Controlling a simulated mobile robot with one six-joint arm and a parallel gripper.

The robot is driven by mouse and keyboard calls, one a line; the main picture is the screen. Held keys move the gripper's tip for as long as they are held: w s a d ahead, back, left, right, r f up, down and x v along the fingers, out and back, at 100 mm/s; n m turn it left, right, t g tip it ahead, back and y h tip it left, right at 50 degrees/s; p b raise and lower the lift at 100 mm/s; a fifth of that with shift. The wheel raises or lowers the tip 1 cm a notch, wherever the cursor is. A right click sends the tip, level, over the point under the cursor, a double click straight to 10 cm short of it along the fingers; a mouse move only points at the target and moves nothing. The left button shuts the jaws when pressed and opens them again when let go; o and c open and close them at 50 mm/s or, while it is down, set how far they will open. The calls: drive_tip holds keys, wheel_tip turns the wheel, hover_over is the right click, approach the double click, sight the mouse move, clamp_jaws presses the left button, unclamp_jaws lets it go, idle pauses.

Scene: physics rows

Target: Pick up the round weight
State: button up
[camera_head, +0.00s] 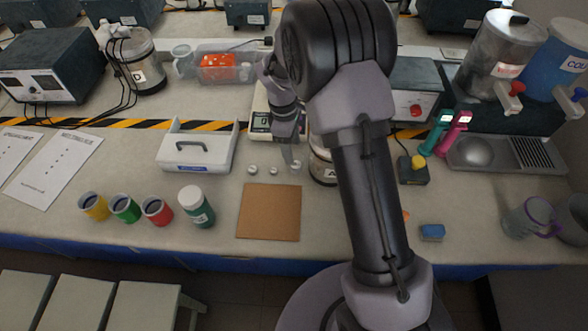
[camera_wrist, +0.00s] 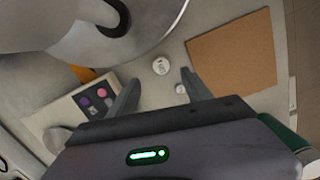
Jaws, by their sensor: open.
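Several small round metal weights lie on the bench. In the head view one is at the left (camera_head: 252,169), one in the middle (camera_head: 273,171), and one at the right (camera_head: 296,165), beside my gripper (camera_head: 289,158). In the wrist view my gripper (camera_wrist: 161,79) is open with nothing held. A larger round weight (camera_wrist: 161,66) shows just beyond and between the fingertips. A smaller weight (camera_wrist: 180,88) shows close to the right finger. How high the fingertips are above the bench is hard to tell.
A brown square mat (camera_head: 268,212) lies in front of the weights. A metal container (camera_head: 322,168) stands close to the right of my gripper, partly hidden by my arm. A scale (camera_head: 260,127) is behind, and a white tray with a handle (camera_head: 197,152) is left.

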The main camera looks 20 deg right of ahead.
sight(295, 164)
drive_tip(key=f+b, duration=0.1)
drive_tip(key=f, duration=0.1)
drive_tip(key=f+b, duration=0.1)
drive_tip(key=f, duration=0.1)
drive_tip(key=f+b, duration=0.1)
drive_tip(key=f, duration=0.1)
drive_tip(key=shift+s+d+f, duration=0.3)
drive_tip(key=shift+d+f, duration=0.05)
drive_tip(key=shift+r, duration=0.15)
drive_tip(key=shift+c, duration=0.7)
clamp_jaws()
